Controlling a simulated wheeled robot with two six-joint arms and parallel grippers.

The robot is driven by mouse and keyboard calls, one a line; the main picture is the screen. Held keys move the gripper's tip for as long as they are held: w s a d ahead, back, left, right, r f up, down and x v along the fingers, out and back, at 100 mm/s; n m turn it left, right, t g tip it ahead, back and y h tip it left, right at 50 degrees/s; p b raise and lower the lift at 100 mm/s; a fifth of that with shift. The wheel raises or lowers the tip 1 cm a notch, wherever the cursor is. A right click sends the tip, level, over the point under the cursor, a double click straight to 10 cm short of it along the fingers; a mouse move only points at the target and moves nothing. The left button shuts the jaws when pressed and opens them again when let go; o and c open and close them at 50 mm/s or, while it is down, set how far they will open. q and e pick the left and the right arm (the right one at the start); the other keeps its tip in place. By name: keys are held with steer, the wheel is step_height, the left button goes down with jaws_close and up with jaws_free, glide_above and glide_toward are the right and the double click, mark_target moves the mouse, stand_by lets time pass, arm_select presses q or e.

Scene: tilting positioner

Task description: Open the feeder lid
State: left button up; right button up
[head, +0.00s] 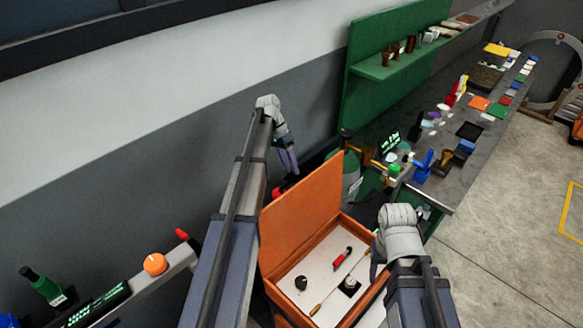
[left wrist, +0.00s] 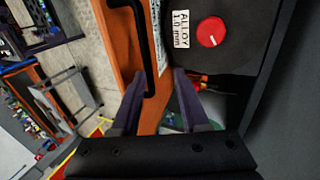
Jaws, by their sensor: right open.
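An orange box (head: 349,221) stands in the lower middle of the head view. Its orange lid (head: 300,212) stands upright at its left side. In the left wrist view an orange panel (left wrist: 122,50) carries a black bar handle (left wrist: 151,45). Beside it a dark surface bears an "ALLOY 1.0 mm" label (left wrist: 180,27) and a red knob (left wrist: 211,32). My left gripper (head: 291,170) is behind the upright lid; its fingers, apart in the left wrist view (left wrist: 157,85), have the handle's lower end between them. Contact is unclear. My right gripper (head: 377,269) is open at the box's right side.
A crowded bench (head: 458,165) runs along the green panel (head: 365,85) to the upper right. A rail with an orange knob (head: 155,264) lies lower left.

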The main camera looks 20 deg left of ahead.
arm_select(q)
steer(key=w+a+r, duration=0.2)
steer(key=w+a, duration=0.1)
steer(key=a, duration=0.9)
steer(key=shift+a+p, duration=0.25)
steer(key=shift+p, duration=0.2)
